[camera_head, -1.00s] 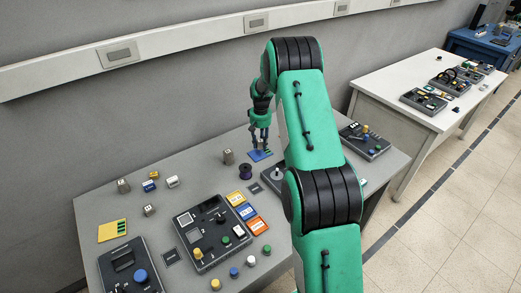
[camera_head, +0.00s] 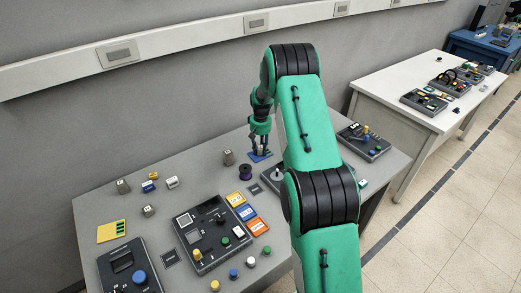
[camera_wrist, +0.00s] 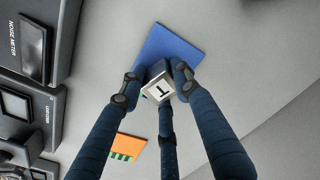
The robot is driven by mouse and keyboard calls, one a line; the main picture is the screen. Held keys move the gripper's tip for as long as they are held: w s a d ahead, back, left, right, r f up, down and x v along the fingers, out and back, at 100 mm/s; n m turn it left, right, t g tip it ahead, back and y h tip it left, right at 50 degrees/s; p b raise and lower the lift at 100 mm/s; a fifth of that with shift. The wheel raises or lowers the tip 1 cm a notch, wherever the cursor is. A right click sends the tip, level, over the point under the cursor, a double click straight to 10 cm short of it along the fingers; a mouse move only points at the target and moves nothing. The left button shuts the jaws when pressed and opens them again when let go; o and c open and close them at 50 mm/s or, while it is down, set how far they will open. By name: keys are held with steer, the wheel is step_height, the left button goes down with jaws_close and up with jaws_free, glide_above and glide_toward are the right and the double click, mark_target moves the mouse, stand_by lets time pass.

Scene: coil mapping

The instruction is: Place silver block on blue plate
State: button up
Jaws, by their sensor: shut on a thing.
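The silver block (camera_wrist: 158,91), with a dark mark on its pale face, is between the three fingers of my gripper (camera_wrist: 158,84) in the wrist view. The gripper is shut on it. The blue plate (camera_wrist: 172,40) lies flat beneath, partly hidden by the fingers and block. In the head view my gripper (camera_head: 260,148) points down over the blue plate (camera_head: 262,158), close to its surface. The block cannot be made out there. I cannot tell whether the block touches the plate.
A purple spool (camera_head: 245,173) and a small metal block (camera_head: 228,157) stand left of the plate. A yellow plate (camera_head: 111,231) lies at the left. An orange, green-striped plate (camera_wrist: 127,147) shows in the wrist view. Dark devices (camera_wrist: 35,45) line its left side.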

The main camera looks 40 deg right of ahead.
mark_target(261, 147)
steer(key=shift+f, duration=0.1)
steer(key=o, duration=1.3)
steer(key=shift+c, duration=0.2)
step_height(261, 147, up, 12)
steer(key=p, duration=0.2)
steer(key=shift+p, duration=0.35)
steer(key=shift+r, duration=0.2)
